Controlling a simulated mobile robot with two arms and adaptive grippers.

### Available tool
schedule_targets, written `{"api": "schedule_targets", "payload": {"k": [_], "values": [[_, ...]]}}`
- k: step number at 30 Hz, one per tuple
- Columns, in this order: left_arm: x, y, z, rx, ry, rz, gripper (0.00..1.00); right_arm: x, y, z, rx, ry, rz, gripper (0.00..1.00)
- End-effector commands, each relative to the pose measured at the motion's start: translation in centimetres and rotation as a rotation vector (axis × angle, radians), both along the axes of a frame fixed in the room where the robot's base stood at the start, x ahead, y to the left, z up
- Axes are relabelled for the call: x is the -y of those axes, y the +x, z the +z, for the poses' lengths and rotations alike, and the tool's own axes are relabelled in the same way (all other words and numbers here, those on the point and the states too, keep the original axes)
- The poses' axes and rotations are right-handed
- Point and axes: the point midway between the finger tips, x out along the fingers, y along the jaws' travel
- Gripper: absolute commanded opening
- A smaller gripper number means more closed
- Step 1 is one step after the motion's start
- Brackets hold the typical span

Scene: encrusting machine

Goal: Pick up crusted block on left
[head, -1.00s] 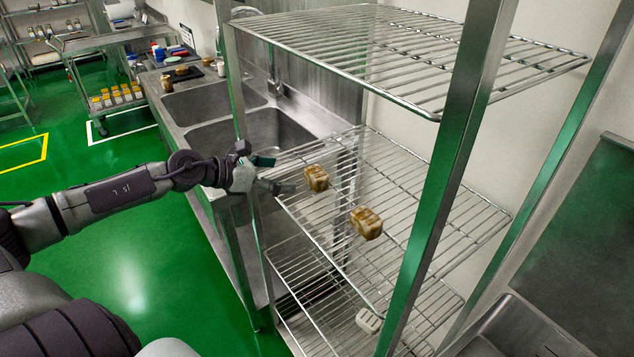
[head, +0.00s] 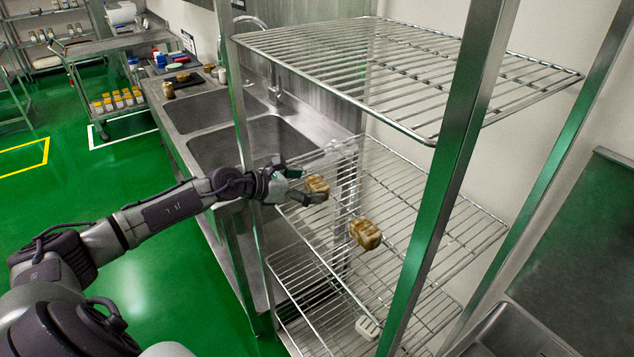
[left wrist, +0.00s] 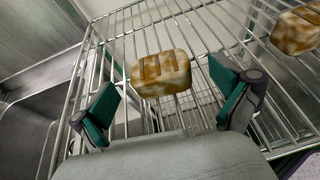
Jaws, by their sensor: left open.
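The left crusted block (head: 317,187), brown and cream with dark grooves, sits on the middle wire shelf (head: 420,215). It also shows in the left wrist view (left wrist: 160,73), just ahead of and between my open fingers. A second crusted block (head: 365,233) sits to its right on the same shelf; it shows at the upper right of the left wrist view (left wrist: 298,30). My left gripper (head: 304,183) is open with green finger pads, its fingertips close to the left block. Whether they touch it I cannot tell. My right gripper is not in view.
The rack's upper wire shelf (head: 400,65) lies above the blocks, and a metal post (head: 445,180) stands in front at the right. A lower shelf holds a small white item (head: 367,327). A double sink (head: 250,140) is behind at the left.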

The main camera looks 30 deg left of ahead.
Motion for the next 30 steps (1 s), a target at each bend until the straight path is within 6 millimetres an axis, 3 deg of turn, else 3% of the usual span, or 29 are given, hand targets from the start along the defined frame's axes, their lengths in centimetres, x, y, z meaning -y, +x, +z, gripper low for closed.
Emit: {"api": "schedule_targets", "payload": {"k": [4,12,24,30], "values": [[0.58,1.28,-0.38,0.002,-0.001,0.002,1.00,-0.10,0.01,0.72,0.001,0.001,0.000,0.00],[0.66,1.39,-0.73,0.000,0.002,0.001,1.00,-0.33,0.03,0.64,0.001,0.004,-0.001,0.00],[0.64,1.38,-0.70,0.001,0.002,0.001,0.33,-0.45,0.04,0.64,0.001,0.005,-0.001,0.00],[0.62,1.39,-0.63,0.002,0.001,0.001,0.33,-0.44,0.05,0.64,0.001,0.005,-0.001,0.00]]}}
